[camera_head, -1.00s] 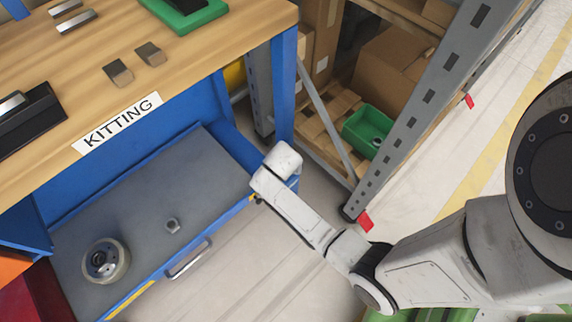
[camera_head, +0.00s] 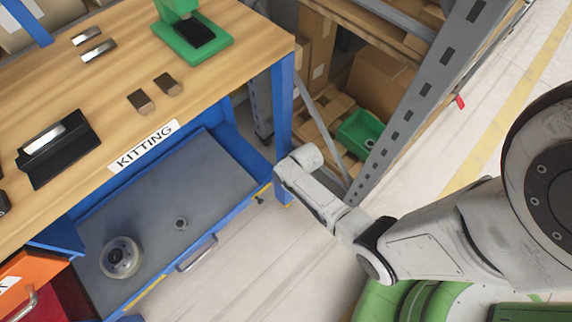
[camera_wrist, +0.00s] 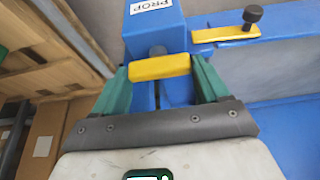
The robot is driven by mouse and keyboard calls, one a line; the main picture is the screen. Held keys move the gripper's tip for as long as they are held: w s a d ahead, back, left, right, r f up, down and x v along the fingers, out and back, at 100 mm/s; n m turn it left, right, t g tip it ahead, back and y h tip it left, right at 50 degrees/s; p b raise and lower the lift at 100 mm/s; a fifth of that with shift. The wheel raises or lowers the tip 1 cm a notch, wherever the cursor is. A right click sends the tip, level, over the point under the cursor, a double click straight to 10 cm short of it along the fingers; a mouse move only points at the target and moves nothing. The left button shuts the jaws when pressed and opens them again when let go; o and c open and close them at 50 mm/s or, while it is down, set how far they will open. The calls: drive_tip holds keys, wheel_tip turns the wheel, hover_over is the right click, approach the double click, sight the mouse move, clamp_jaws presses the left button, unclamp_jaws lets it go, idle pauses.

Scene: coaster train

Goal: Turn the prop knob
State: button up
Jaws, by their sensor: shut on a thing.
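In the wrist view, a blue block with a PROP label (camera_wrist: 152,24) stands ahead of my gripper. A yellow bar-shaped knob (camera_wrist: 160,67) sits on a dark shaft in front of it, lying nearly level and slightly tilted. My gripper (camera_wrist: 160,76) has green fingers on either side of the bar and is shut on it. In the head view my arm reaches to the bench's front right leg; the knob and my fingers are hidden there.
A yellow latch with a black knob (camera_wrist: 252,14) is at the right. An open drawer (camera_head: 150,215) holds a round part (camera_head: 121,256) and a nut (camera_head: 181,223). The bench (camera_head: 125,75) and a shelf post (camera_head: 420,95) flank my arm.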

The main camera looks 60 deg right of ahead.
drive_tip(key=shift+n, duration=0.6)
drive_tip(key=shift+y, duration=0.3)
drive_tip(key=o, duration=1.1)
drive_tip(key=shift+c, duration=0.2)
drive_tip(key=shift+p, duration=0.3)
drive_tip(key=p+v, duration=0.4)
drive_tip(key=v, duration=0.6)
drive_tip(key=shift+s+r, duration=0.2)
drive_tip(key=shift+r, duration=0.1)
drive_tip(key=shift+c, duration=0.5)
